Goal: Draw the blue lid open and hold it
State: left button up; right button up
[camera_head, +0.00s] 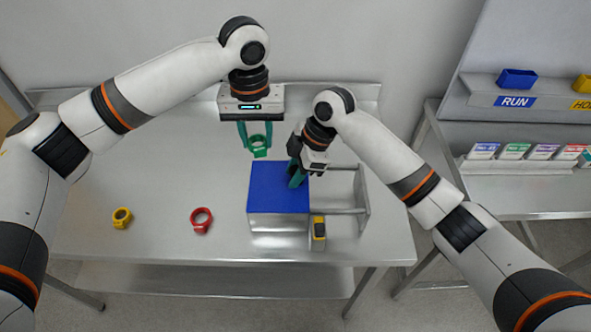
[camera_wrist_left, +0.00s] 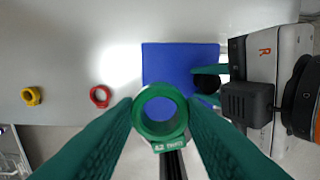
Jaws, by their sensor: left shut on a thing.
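The blue lid (camera_head: 279,190) lies flat on top of a metal box (camera_head: 279,222) and covers it; it also shows in the left wrist view (camera_wrist_left: 178,62). My right gripper (camera_head: 297,176) is at the lid's right edge, its green fingers on either side of a black knob (camera_wrist_left: 207,84). Whether they press on the knob I cannot tell. My left gripper (camera_head: 257,140) is shut on a green ring (camera_wrist_left: 160,114) with a printed tag, held behind the box in the head view.
A yellow ring (camera_head: 122,217) and a red ring (camera_head: 201,219) lie on the left of the metal table. Two rails (camera_head: 337,211) extend right from the box. A yellow-and-black device (camera_head: 319,228) sits at its front right corner. A shelf with a blue RUN bin (camera_head: 516,79) stands right.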

jog(key=shift+c, duration=1)
jog(key=d, duration=1.1)
jog(key=shift+d, duration=0.15)
jog(key=shift+w+r, duration=0.1)
